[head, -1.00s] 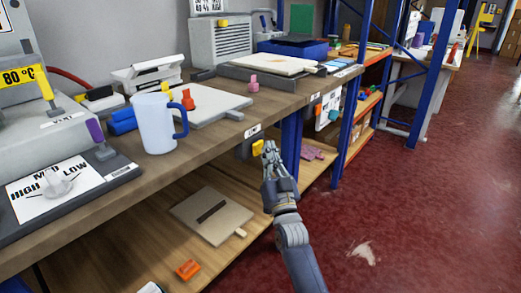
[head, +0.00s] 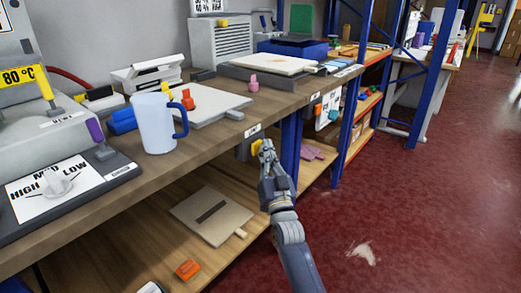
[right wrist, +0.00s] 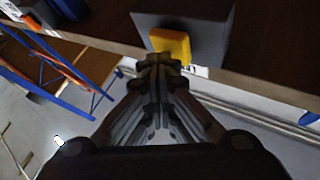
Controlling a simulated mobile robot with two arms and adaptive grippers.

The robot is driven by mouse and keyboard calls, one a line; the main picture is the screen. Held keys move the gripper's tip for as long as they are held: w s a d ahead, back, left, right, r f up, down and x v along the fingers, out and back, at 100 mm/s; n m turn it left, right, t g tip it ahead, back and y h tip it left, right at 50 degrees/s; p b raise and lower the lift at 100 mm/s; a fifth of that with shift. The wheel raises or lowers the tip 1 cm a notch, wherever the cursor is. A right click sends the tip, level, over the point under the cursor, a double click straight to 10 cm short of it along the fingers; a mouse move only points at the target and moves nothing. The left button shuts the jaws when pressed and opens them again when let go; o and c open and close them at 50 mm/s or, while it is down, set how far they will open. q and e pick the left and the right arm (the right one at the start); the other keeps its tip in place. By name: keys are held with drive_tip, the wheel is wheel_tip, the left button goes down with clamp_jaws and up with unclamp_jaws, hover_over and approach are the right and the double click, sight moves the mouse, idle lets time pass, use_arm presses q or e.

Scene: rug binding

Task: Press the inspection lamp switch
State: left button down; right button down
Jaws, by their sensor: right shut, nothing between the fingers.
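A yellow switch (head: 256,146) sits on a dark grey box (head: 243,150) under the front edge of the workbench, below a small white label (head: 252,131) whose text is too small to read. My right gripper (head: 267,146) is shut and empty, with its fingertips right beside the switch. The right wrist view shows the yellow switch (right wrist: 172,45) on its grey box (right wrist: 205,28), just beyond the closed fingertips (right wrist: 159,64). I cannot tell whether they touch. My left gripper is not in view.
The workbench top (head: 215,133) bears a pale mug (head: 153,125), a white board (head: 205,105) and machines. A lower shelf (head: 130,240) holds a flat board (head: 212,214) and an orange piece (head: 188,269). A blue rack post (head: 291,146) stands close behind my gripper. Red floor at right is clear.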

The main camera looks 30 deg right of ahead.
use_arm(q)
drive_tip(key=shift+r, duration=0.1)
use_arm(e)
drive_tip(key=shift+s, duration=0.1)
use_arm(q)
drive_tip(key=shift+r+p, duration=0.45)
drive_tip(key=shift+p, duration=0.1)
use_arm(e)
drive_tip(key=shift+s+d, duration=0.35)
drive_tip(key=shift+s, duration=0.5)
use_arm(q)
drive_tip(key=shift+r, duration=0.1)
